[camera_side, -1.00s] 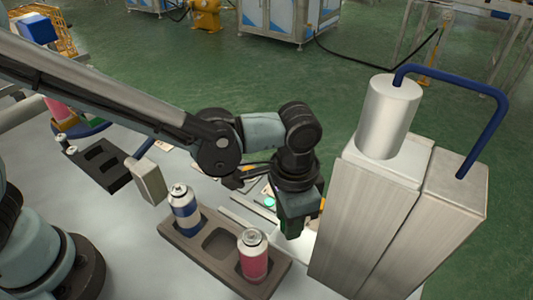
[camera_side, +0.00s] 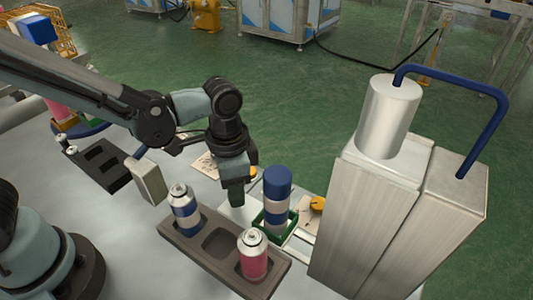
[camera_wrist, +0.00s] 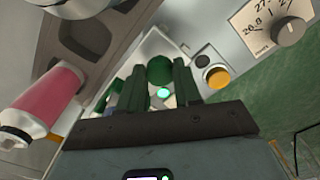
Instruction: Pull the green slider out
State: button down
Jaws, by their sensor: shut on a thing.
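The green slider (camera_side: 275,226) is a small open frame on a light rail in front of the press, and it stands clear of the press body. A can with a blue cap (camera_side: 277,182) and a blue and white body stands upright in it. My gripper (camera_side: 236,203) points down at the slider's left end and is shut on it. The wrist view shows a round green part (camera_wrist: 160,69) between my two green fingers. The exact contact is hidden in the side view.
The grey press (camera_side: 370,220) stands at the right. A dark tray (camera_side: 275,268) in front holds a blue and white can (camera_side: 184,208) and a pink can (camera_side: 253,255), with an empty pocket between. A dial (camera_wrist: 289,31) and a yellow button (camera_wrist: 217,76) are nearby.

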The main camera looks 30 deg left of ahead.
jog(key=shift+a, duration=0.35)
jog(key=c, duration=1.1)
grip_release()
jog(key=o, duration=0.3)
jog(key=shift+d, duration=0.1)
notch_tip(320, 180, up, 12)
jog(key=shift+r, duration=0.1)
jog(key=a+f+n+t, duration=0.1)
jog(key=a+n+t, duration=0.1)
jog(key=a, duration=0.3)
jog(key=s+a+n+t, duration=0.1)
jog(key=a+n+t, duration=0.1)
jog(key=a, duration=0.3)
jog(key=s+a+f+n+t, duration=0.1)
jog(key=a+n+t, duration=0.2)
jog(key=a, duration=0.2)
jog(key=shift+a+f+n, duration=0.15)
jog(key=shift+f+n, duration=0.2)
jog(key=shift+n, duration=0.05)
